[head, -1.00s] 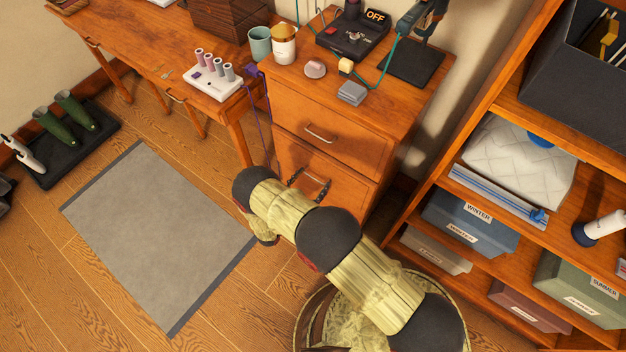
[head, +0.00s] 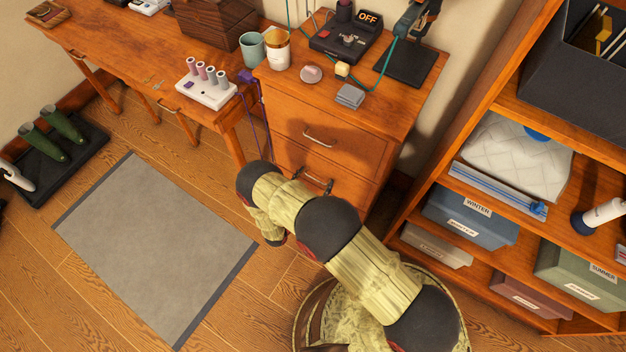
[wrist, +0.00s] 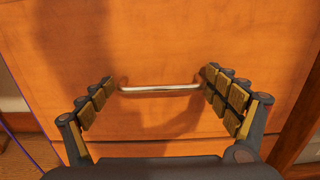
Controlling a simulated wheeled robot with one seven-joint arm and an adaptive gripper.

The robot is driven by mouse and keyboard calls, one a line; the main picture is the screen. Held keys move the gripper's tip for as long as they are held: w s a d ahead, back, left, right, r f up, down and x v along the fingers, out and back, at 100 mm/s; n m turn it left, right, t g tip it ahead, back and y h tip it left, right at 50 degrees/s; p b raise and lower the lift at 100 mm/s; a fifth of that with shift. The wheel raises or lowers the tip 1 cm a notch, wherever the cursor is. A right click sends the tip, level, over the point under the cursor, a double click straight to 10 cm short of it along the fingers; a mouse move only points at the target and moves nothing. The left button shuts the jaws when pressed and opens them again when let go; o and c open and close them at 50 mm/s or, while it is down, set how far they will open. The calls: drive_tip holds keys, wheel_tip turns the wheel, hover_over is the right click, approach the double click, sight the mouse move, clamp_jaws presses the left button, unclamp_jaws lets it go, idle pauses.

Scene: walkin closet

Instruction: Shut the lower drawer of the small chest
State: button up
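The small chest (head: 285,120) is wooden, with two drawers visible. The upper drawer (head: 345,142) has a metal bar handle and looks shut. The lower drawer (head: 352,190) is below it, partly hidden by my arm. In the head view its front looks about level with the upper one; I cannot tell whether a small gap is left. My gripper (head: 313,181) is at the lower drawer's front. In the wrist view my gripper (wrist: 160,78) is open, its fingers on either side of the bar handle (wrist: 160,88), with nothing held. Contact with the drawer front is unclear.
A shelf unit (head: 440,165) with storage boxes stands close on the right. A desk (head: 130,60) stands on the left, with a purple cord (head: 262,120) hanging beside the chest. A grey mat (head: 155,245) lies on clear floor. A round basket (head: 455,300) is under my arm.

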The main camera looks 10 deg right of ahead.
drive_tip(key=shift+o, duration=0.5)
drive_tip(key=shift+d, duration=0.25)
drive_tip(key=shift+o, duration=0.8)
drive_tip(key=shift+a, duration=0.15)
drive_tip(key=v, duration=1.2)
